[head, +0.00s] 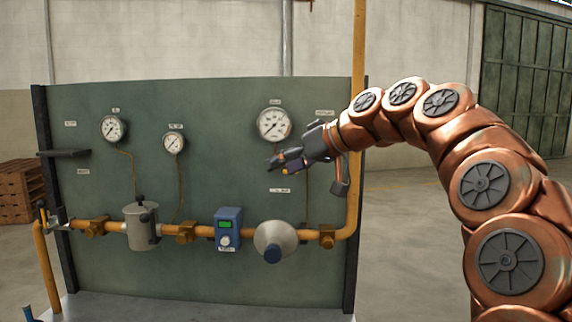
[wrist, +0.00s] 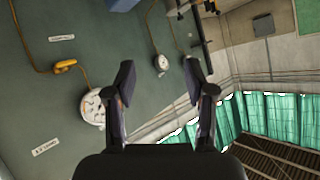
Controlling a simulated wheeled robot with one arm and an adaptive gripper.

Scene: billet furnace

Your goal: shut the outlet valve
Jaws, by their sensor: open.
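A yellow pipe (head: 200,231) runs along the lower front of a green panel (head: 225,160). At its left end is a small valve-like fitting with a dark handle (head: 45,213). No readable label marks the outlet valve. My gripper (head: 276,167) is in front of the panel's right part, below the large gauge, pointing left. In the wrist view, its two fingers (wrist: 158,80) are apart with nothing between them.
Three round gauges, a large one (head: 274,124) and two smaller ones (head: 113,128) (head: 174,142), hang on the panel. A grey canister (head: 141,226), a blue box (head: 229,229) and a grey dome (head: 275,238) sit along the pipe. Wooden crates (head: 20,190) stand far left.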

